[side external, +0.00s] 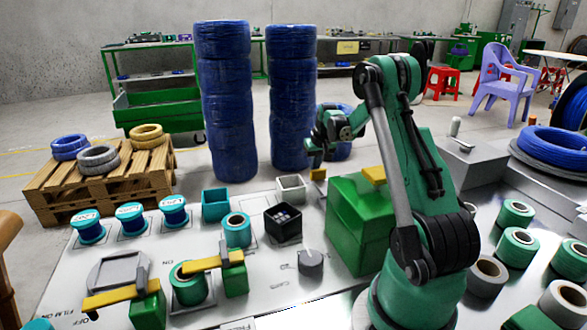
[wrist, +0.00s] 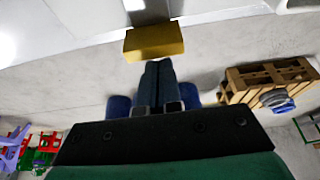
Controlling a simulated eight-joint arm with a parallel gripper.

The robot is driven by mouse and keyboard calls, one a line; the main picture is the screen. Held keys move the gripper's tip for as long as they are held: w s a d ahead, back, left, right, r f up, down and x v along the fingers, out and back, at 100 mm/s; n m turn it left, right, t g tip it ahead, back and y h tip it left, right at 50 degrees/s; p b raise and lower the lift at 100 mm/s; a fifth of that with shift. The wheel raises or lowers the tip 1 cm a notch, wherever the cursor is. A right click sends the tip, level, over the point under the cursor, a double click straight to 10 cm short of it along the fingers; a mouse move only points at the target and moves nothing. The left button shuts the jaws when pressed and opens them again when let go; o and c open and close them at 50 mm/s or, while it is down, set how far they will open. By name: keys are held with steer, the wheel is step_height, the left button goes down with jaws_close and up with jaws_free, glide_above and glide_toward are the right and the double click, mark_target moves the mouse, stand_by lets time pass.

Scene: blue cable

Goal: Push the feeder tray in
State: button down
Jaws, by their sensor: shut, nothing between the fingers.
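A yellow block (wrist: 154,42) sits at the end of a grey bar (wrist: 147,12) in the wrist view. In the side view a small yellow block (side external: 318,174) shows at the upper left of a green box (side external: 352,225), just below my gripper (side external: 313,150). It looks like the handle of the feeder tray; the tray's body cannot be made out clearly. My gripper, also in the wrist view (wrist: 158,64), is shut and empty. Its fingertips point at the yellow block and lie close to it. I cannot tell whether they touch.
A second yellow piece (side external: 374,174) lies on the green box. A black box (side external: 283,222) with small items, a white box (side external: 291,188) and teal spools (side external: 237,230) stand to the left. Tall blue coil stacks (side external: 228,100) rise behind. The air around my gripper looks clear.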

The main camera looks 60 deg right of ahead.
steer(key=shift+s+a, duration=0.15)
steer(key=s+a, duration=0.6)
steer(key=shift+s+a, duration=0.1)
steer(key=shift+a, duration=0.05)
stand_by(0.4)
